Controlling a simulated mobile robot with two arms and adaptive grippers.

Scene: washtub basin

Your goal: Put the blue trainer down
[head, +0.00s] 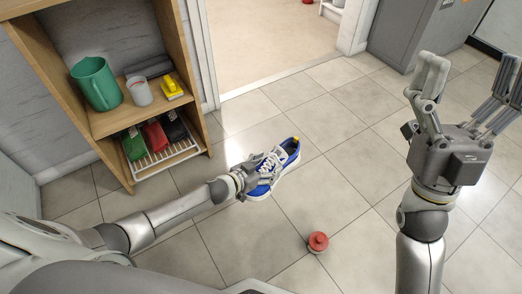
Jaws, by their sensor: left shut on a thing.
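The blue trainer (287,157) has white laces, a white sole and a yellow patch near its opening. It shows in the middle of the head view, over the grey floor tiles. My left gripper (262,172) is shut on it from the left, and the fingers hide part of the shoe. I cannot tell whether the sole touches the floor. My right gripper (472,78) is raised at the right, its fingers spread wide, open and empty.
A wooden shelf (113,122) at the left holds a green jug (97,83), a grey cup (139,91) and a yellow item (171,87). A red round object (318,242) lies on the floor. Tiles around the trainer are clear.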

